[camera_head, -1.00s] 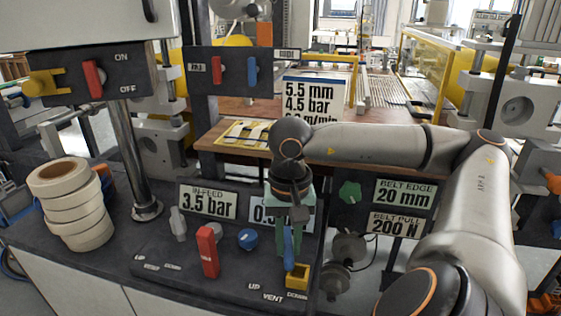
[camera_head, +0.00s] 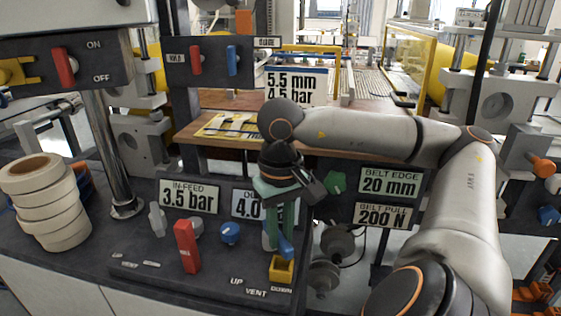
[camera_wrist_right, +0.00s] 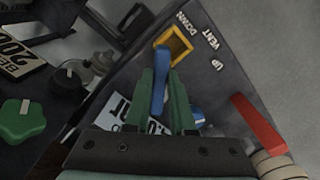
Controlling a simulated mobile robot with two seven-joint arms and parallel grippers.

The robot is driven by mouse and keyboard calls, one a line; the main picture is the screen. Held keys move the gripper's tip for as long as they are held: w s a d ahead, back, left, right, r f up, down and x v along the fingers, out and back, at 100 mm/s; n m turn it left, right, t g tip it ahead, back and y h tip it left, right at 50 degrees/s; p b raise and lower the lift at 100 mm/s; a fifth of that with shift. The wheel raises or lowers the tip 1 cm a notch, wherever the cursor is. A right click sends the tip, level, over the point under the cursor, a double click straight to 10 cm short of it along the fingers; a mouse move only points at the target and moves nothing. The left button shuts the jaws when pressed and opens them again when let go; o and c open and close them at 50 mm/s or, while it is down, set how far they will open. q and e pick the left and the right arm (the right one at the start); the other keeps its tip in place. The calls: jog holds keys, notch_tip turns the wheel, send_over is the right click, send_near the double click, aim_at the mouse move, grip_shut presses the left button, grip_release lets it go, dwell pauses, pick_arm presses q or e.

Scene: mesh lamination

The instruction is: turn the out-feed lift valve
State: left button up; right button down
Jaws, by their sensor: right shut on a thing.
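The out-feed lift valve shows as a blue lever (camera_head: 286,247) on the dark console, beside the markings UP, VENT and DOWN. It also shows in the right wrist view (camera_wrist_right: 159,86), between the green fingers and pointing toward the DOWN side. A yellow bracket (camera_head: 281,270) stands at its tip; I cannot tell whether they touch. My right gripper (camera_head: 278,238) is shut on the lever from above, with fingers along its sides in the right wrist view (camera_wrist_right: 161,84). The wrist partly hides the out-feed display (camera_head: 247,205), which reads about 4.0. My left gripper is not in view.
A red lever (camera_head: 187,246), a blue knob (camera_head: 230,233) and a grey lever (camera_head: 157,219) stand left of the gripper. The in-feed display (camera_head: 190,197) reads 3.5 bar. A green knob (camera_head: 337,182) is close on the right. Tape rolls (camera_head: 45,200) stand far left.

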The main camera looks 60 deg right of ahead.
aim_at(280, 237)
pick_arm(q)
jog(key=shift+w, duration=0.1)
pick_arm(e)
jog(key=c, duration=0.8)
grip_release()
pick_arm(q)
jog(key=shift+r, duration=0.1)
pick_arm(e)
jog(key=shift+o, duration=0.2)
pick_arm(q)
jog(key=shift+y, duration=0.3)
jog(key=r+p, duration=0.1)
jog(key=p, duration=0.1)
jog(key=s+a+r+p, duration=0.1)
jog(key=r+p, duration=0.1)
jog(key=p, duration=0.1)
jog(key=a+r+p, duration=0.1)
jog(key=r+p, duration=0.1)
jog(key=p, duration=0.1)
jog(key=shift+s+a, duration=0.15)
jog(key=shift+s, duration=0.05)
pick_arm(e)
notch_tip(280, 237, up, 13)
jog(key=shift+f, duration=0.2)
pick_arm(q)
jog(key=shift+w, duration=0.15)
